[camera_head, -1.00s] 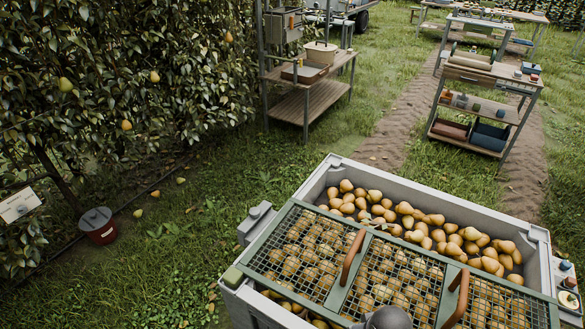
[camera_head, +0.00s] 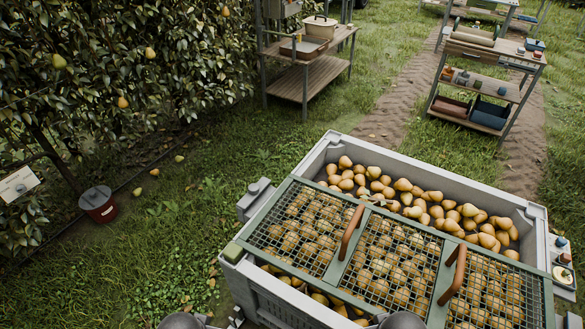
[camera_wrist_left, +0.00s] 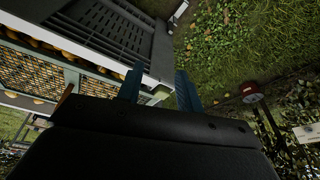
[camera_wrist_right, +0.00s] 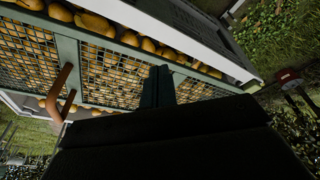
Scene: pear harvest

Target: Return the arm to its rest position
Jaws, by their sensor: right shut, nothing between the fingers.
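In the left wrist view my left gripper (camera_wrist_left: 160,88) has its two blue-grey fingers apart, with nothing seen between them. Behind them are the grey bin's side and a corner of its green mesh lid. In the right wrist view my right gripper (camera_wrist_right: 158,86) has its dark fingers together and empty, seen against the mesh lid. In the head view only rounded grey parts of my arms show at the bottom edge; the grippers themselves are out of that view.
A grey bin (camera_head: 262,304) full of pears stands close in front, with a green mesh lid (camera_head: 337,267) and brown handles (camera_head: 352,231). A pear hedge (camera_head: 120,60) and red bucket (camera_head: 98,204) are left. Shelves (camera_head: 309,89) and a cart (camera_head: 515,94) stand behind. Grass (camera_head: 150,260) left of the bin is open.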

